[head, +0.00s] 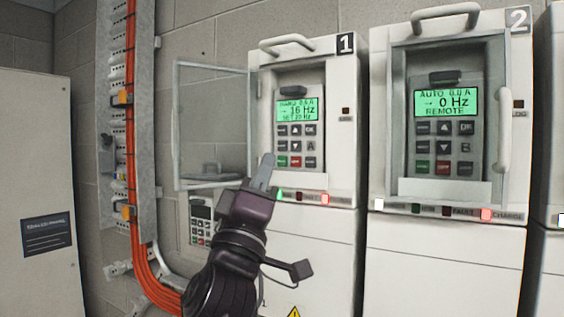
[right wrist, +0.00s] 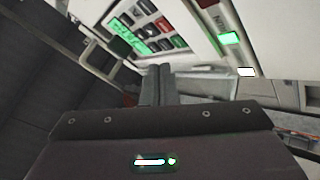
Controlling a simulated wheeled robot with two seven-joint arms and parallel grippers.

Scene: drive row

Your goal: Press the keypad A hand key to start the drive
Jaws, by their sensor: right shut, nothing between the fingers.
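Keypad A (head: 311,165) sits in drive 1 behind its opened window door; its lit green screen (head: 297,110) shows 16 Hz. The keypad also shows in the right wrist view (right wrist: 153,28). Its green key (head: 282,161) is in the bottom row, left of a red key (head: 296,162). My right gripper (head: 265,162) is shut and empty, its fingertips just left of the green key in the head view. Its fingers also show in the right wrist view (right wrist: 157,85). I cannot tell whether they touch the keypad. My left gripper is not in view.
Drive 2 (head: 380,130) stands to the right; its keypad B (head: 445,135) shows 0 Hz and REMOTE. The open window door (head: 212,68) of drive 1 swings out left. Another keypad (head: 200,212) is below it. A green lamp (head: 280,195) is lit on drive 1.

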